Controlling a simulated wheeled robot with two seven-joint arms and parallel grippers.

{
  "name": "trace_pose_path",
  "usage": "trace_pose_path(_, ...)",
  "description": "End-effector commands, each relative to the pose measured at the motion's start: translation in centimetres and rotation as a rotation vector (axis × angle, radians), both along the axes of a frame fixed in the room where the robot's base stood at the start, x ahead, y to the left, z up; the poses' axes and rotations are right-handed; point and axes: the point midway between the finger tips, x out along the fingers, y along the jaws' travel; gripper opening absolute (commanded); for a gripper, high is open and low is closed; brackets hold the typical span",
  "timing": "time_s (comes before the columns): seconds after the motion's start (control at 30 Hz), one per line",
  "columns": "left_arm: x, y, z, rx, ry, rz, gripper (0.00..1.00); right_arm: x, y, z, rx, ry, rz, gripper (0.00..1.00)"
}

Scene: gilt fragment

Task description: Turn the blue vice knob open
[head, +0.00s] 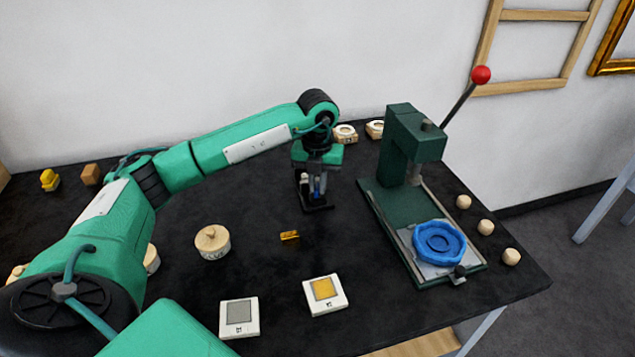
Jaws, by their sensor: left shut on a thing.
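The blue vice knob (438,243) is a lobed ring-shaped wheel. It lies flat on the pale plate of the green press-like vice (403,195) at the right of the table. My left gripper (316,205) points down over the middle of the table, left of the vice and apart from the knob. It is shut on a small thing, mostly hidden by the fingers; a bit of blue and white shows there. My right gripper is not in view.
A gold fragment (289,236) lies on the dark table (265,275). Two square tiles, one grey (239,318) and one yellow (324,294), lie at the front. A round lidded pot (212,242) stands left. Wooden balls (486,227) line the right edge. A red-tipped lever (481,75) rises behind the vice.

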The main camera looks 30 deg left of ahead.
Motion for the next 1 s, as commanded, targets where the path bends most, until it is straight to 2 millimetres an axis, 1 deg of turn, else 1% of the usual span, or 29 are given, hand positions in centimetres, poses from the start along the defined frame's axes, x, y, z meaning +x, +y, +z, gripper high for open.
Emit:
trace_pose_path(0.03,0.1,0.1,0.3,0.000,-0.005,0.015,0.00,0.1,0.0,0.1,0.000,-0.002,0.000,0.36)
trace_pose_path(0.33,0.1,0.1,0.3,0.000,-0.005,0.045,0.00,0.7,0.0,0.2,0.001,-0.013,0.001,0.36)
trace_pose_path(0.6,0.1,0.1,0.3,0.000,-0.005,0.044,0.00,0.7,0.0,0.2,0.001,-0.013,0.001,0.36)
trace_pose_path(0.63,0.1,0.1,0.3,0.000,-0.005,0.044,0.15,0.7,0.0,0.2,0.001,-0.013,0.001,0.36)
trace_pose_path(0.7,0.1,0.1,0.2,0.000,-0.005,0.044,0.28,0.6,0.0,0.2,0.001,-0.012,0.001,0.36)
trace_pose_path(0.73,0.1,0.1,0.2,0.000,-0.004,0.043,0.33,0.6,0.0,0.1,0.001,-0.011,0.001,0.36)
trace_pose_path(1.0,0.0,0.0,0.1,0.000,-0.002,0.042,0.33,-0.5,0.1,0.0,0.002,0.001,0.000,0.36)
